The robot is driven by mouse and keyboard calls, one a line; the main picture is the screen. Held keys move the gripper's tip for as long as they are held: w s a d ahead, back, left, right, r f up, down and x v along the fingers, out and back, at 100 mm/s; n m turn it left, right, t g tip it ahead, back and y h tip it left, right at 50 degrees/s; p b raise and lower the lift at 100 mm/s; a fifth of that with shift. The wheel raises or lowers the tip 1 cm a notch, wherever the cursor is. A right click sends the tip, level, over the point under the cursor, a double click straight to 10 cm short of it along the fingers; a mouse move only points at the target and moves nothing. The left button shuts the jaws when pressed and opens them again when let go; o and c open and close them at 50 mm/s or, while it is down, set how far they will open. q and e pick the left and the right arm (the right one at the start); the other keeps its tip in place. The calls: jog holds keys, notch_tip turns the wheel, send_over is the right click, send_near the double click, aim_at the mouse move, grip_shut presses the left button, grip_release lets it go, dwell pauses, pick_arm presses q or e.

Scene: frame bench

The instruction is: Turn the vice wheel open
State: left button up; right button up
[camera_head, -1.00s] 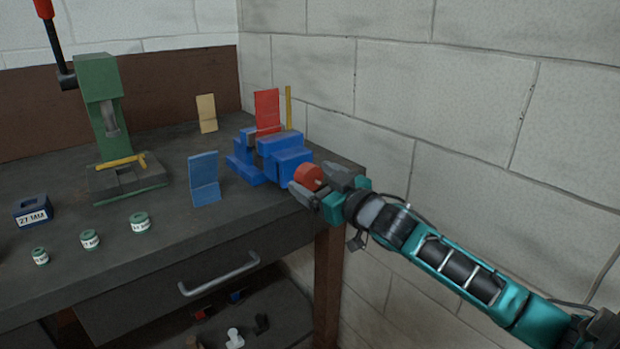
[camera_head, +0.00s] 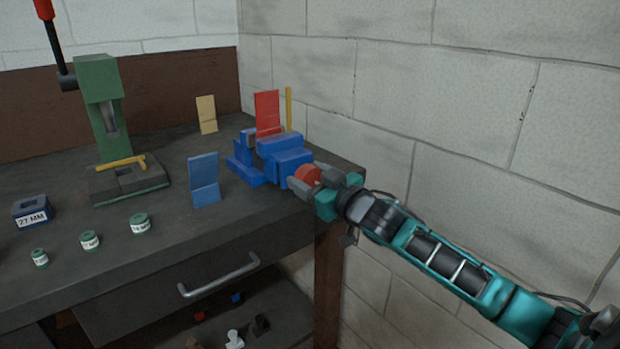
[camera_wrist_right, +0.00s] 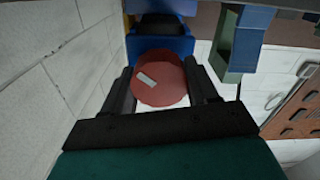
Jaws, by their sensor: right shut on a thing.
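The blue vice (camera_head: 272,158) stands on the bench top near its right corner. Its red wheel (camera_head: 308,174) is on the vice's right end. My right gripper (camera_head: 310,180) is shut on the wheel, with one finger on either side of it. In the right wrist view the red wheel (camera_wrist_right: 158,80), with a pale mark on its face, sits between the two dark fingers (camera_wrist_right: 160,92). The blue vice body (camera_wrist_right: 160,45) shows behind it. My left gripper is not in view.
A red plate (camera_head: 267,112) and a thin yellow bar (camera_head: 289,108) stand behind the vice. A blue bent plate (camera_head: 204,180) is left of it. A green press (camera_head: 103,125) stands further left, with labelled green rings (camera_head: 140,224) in front. The brick wall (camera_head: 450,120) is close on the right.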

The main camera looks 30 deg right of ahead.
jog(key=shift+c, duration=1.3)
jog(key=shift+r+n+p, duration=0.2)
jog(key=shift+n+p, duration=0.1)
jog(key=shift+p, duration=0.65)
jog(key=shift+f+n, duration=0.1)
jog(key=shift+n, duration=0.5)
jog(key=shift+c, duration=0.2)
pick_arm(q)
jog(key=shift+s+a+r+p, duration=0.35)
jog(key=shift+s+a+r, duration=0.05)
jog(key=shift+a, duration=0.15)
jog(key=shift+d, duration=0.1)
pick_arm(e)
jog(key=o, duration=1)
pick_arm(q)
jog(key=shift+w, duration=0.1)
pick_arm(e)
jog(key=shift+o, duration=0.2)
jog(key=shift+f, duration=0.1)
